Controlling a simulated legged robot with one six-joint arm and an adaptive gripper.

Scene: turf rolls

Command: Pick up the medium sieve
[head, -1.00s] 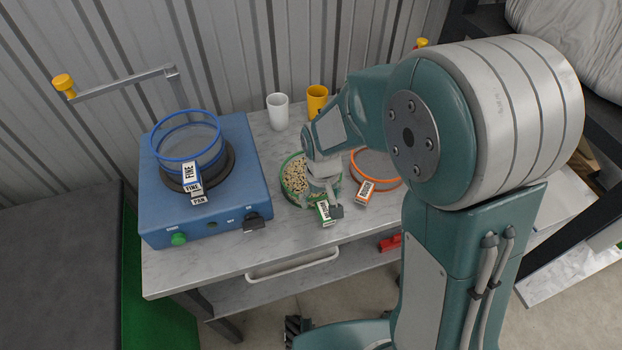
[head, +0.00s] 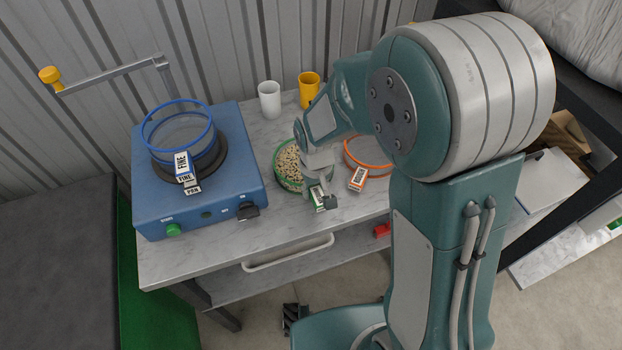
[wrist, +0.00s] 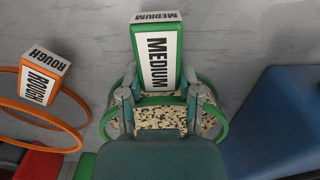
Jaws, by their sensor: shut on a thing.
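The medium sieve (head: 287,167) has a green rim, holds pale grains, and carries a green and white tag. Its MEDIUM tag (wrist: 158,62) shows large in the wrist view. My gripper (head: 322,195) is shut on the medium sieve at its tag side. In the wrist view my gripper (wrist: 160,98) has a finger on each side of the tag's base, where it meets the rim. Part of the sieve is hidden behind my wrist. I cannot tell whether the sieve touches the table.
The orange rough sieve (head: 368,165) lies just right of it. The blue shaker (head: 228,160) with the blue fine sieve (head: 150,126) stands left. A white cup (head: 270,98) and yellow cup (head: 309,92) stand behind. The marble table's (head: 225,240) front strip is clear.

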